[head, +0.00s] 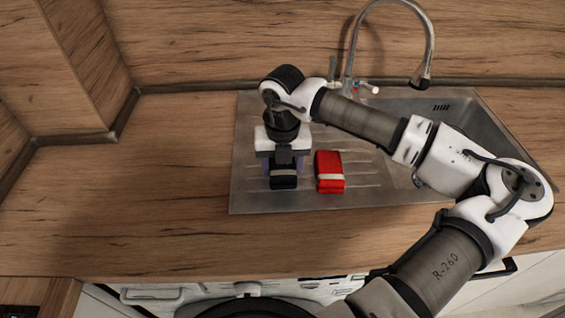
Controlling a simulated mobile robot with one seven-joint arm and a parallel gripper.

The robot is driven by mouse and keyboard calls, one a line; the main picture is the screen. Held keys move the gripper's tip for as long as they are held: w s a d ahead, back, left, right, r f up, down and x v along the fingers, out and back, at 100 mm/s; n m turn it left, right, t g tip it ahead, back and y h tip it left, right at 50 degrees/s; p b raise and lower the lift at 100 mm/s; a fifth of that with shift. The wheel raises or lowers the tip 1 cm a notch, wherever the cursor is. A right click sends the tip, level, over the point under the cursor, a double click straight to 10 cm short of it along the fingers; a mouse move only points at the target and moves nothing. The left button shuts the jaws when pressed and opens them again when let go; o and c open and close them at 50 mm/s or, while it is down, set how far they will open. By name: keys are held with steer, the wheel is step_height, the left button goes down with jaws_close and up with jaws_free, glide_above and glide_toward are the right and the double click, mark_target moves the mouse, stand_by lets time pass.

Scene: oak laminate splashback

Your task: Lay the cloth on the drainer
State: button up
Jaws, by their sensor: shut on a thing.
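My gripper (284,168) points down over the left part of the steel drainer (250,197). It is shut on a dark folded cloth (284,183) with a pale band across it. The gripper hides the upper part of this cloth. The cloth is over the drainer or on it; I cannot tell whether its underside touches the metal. A red folded bundle (329,184) with a white band lies on the drainer ribs just right of my gripper, with a small gap between the two.
The sink basin (470,120) is on the right, partly behind my arm. A curved tap (430,45) stands at the back near the wooden splashback (220,40). Bare wooden worktop (130,190) lies to the left. A washing machine (240,292) is below the front edge.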

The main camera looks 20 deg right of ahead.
mark_target(283, 166)
steer(key=shift+f+b, duration=0.25)
steer(key=shift+b, duration=0.1)
steer(key=o, duration=1.1)
steer(key=shift+r, duration=0.1)
steer(key=shift+c, duration=0.2)
steer(key=shift+r, duration=0.1)
step_height(283, 166, up, 12)
steer(key=b, duration=0.1)
steer(key=shift+b, duration=0.35)
